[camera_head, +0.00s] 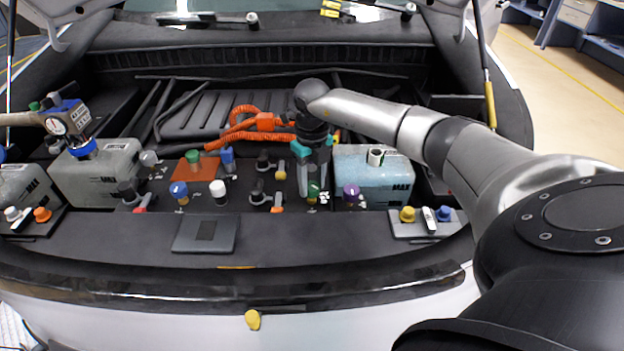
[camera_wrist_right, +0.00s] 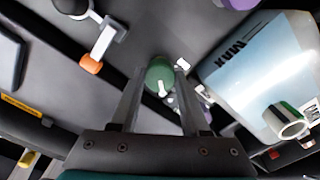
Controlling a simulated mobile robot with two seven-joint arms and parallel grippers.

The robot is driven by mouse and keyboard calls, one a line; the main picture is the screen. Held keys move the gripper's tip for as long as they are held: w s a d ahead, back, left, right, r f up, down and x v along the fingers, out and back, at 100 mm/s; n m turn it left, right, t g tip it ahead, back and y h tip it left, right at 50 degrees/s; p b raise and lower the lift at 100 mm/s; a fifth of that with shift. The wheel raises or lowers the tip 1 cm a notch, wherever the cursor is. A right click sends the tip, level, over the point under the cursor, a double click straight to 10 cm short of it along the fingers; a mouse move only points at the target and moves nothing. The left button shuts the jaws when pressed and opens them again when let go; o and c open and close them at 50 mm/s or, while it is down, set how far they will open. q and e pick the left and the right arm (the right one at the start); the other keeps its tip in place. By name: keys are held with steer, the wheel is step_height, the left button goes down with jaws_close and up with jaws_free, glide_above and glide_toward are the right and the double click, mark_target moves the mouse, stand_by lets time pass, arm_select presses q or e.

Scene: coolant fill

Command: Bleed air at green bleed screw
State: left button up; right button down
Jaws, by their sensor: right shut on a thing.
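The green bleed screw (camera_head: 313,190) stands on the dark deck of the engine bay, just left of the blue-tinted coolant tank. In the right wrist view its round green head with a white pointer mark (camera_wrist_right: 160,73) sits between my fingertips. My right gripper (camera_head: 312,184) points down over it, fingers on either side, shut on the screw. The blue-tinted tank (camera_head: 372,178) with a MAX mark and an open white neck is right of the gripper. My left gripper is not in view.
Several other knobs and valves stand nearby, including a purple knob (camera_head: 351,194) close on the right and an orange-tipped lever valve (camera_head: 263,195) on the left. Orange hoses (camera_head: 238,130) lie behind. A blue gauge tool (camera_head: 68,122) sits on the grey left tank (camera_head: 97,174).

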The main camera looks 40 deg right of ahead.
mark_target(312, 185)
steer(key=n, duration=0.6)
steer(key=shift+n, duration=0.3)
steer(key=shift+r, duration=0.1)
stand_by(0.4)
steer(key=shift+c, duration=1.9)
jaws_free()
step_height(312, 185, up, 15)
steer(key=p, duration=0.2)
steer(key=shift+r, duration=0.1)
